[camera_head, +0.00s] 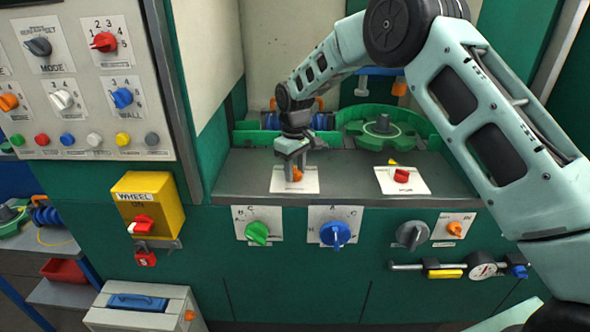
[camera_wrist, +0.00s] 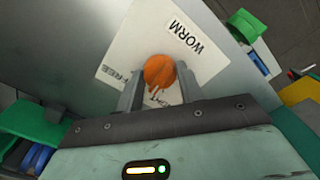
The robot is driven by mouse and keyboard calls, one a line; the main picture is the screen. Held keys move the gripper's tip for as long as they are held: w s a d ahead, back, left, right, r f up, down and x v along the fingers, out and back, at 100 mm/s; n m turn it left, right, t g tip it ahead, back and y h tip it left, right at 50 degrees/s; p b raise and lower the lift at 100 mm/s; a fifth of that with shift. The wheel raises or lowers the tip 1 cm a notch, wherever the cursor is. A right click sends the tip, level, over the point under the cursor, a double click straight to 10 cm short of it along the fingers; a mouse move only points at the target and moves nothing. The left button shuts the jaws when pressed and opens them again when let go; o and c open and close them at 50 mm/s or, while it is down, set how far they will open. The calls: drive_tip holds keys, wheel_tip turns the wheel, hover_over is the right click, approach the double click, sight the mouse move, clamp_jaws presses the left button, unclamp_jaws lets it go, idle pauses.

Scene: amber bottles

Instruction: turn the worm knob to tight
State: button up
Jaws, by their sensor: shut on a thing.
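The orange worm knob (camera_head: 297,175) sits on a white label plate (camera_head: 281,183) on the grey shelf, below the green and blue gear parts. In the wrist view the knob (camera_wrist: 159,71) lies between the two fingers of my gripper (camera_wrist: 160,88), on a plate (camera_wrist: 205,62) marked WORM. The word FREE shows left of the knob. Another word below it is partly hidden by the fingers. My gripper (camera_head: 294,165) points down from above and is shut on the knob. The knob's exact pointing direction is hard to tell.
A red knob (camera_head: 402,175) on its own white plate stands to the right on the shelf (camera_head: 345,180). A green gear (camera_head: 382,130) lies behind it. Green (camera_head: 257,233) and blue (camera_head: 335,233) knobs are on the panel front below. A control panel (camera_head: 85,85) stands at left.

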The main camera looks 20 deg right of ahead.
sight(295, 169)
drive_tip(key=n, duration=0.4)
drive_tip(key=shift+w+r+n, duration=0.1)
drive_tip(key=shift+n, duration=1.7)
drive_tip(key=o, duration=1)
wheel_tip(295, 169, up, 17)
drive_tip(key=b, duration=0.2)
drive_tip(key=shift+r+b, duration=0.2)
drive_tip(key=shift+b, duration=0.15)
